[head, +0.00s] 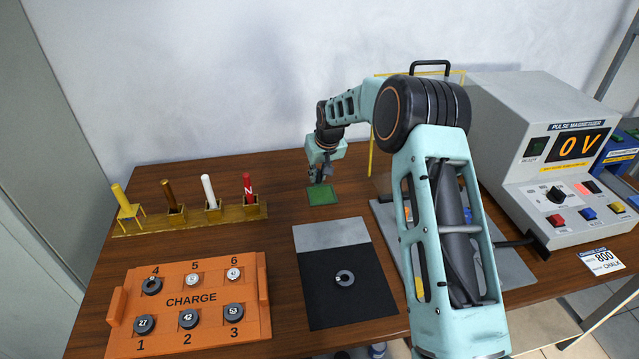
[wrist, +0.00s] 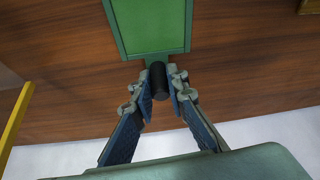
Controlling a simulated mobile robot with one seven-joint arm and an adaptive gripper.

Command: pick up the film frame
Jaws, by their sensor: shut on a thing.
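The film frame (head: 322,195) is a small flat green panel with a darker green border, at the back middle of the table in the head view. In the wrist view the green panel (wrist: 153,22) shows at the top, with a short black cylindrical handle (wrist: 159,82) at its near edge. My gripper (head: 319,179) reaches down at the frame's far edge. In the wrist view my gripper's fingers (wrist: 160,88) are closed on both sides of the black handle. The frame looks level and on or very close to the table; I cannot tell if it touches.
A black and grey mat (head: 345,300) with a dark ring lies in front. An orange CHARGE tray (head: 262,290) holds several rings. A brass rack (head: 190,220) with coloured sticks stands left. The pulse magnetizer (head: 530,185) stands right. Bare table surrounds the frame.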

